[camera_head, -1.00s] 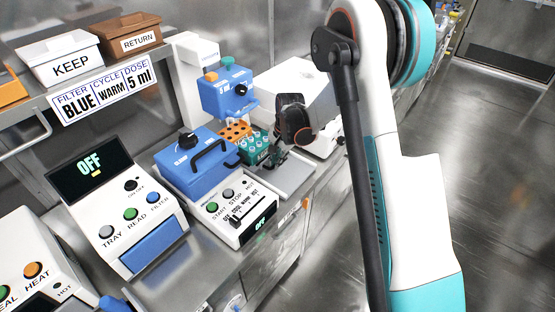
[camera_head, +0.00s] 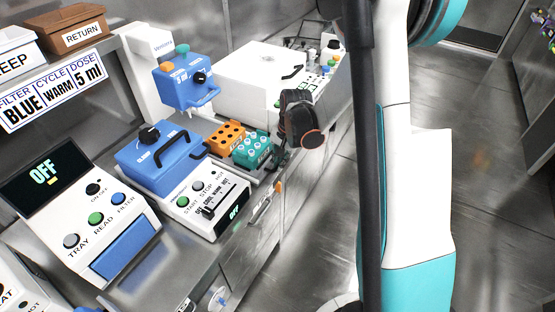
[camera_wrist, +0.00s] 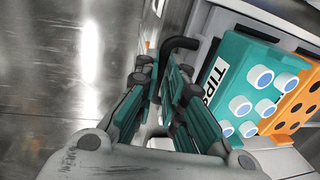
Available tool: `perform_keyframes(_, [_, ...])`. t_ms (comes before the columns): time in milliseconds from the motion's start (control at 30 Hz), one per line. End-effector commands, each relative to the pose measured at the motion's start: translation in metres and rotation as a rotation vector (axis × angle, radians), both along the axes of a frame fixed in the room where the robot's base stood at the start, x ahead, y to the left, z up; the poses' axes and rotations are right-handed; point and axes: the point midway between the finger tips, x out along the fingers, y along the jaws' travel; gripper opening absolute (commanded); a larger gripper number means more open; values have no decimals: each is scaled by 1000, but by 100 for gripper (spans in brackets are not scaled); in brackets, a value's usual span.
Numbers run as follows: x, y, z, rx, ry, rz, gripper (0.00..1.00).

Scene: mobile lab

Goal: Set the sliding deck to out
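The sliding deck (camera_head: 262,172) is a pale plate under the blue dispenser head (camera_head: 187,82), carrying an orange rack (camera_head: 225,137) and a teal tip rack (camera_head: 252,150). The racks stand forward of the head, towards the bench's front edge. My gripper (camera_head: 283,160) is at the deck's front, small and partly hidden by my dark wrist. In the wrist view my gripper (camera_wrist: 157,72) has its fingers on either side of a black bent handle (camera_wrist: 182,43), closed on it as far as shows. The teal rack (camera_wrist: 235,85) lies right of the fingers.
A blue-lidded device (camera_head: 165,165) with a slider and buttons stands left of the deck. A white box-shaped device (camera_head: 262,80) stands behind it to the right. A reader with an OFF screen (camera_head: 45,172) is at far left.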

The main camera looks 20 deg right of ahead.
Motion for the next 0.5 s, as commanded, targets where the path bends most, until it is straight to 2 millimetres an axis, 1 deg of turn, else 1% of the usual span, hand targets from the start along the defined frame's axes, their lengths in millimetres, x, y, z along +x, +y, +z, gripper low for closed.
perform_keyframes(33, [-4,-2,-1,-5,8,-1,18])
perform_keyframes(500, [-2,-1,0,-3,4,-1,18])
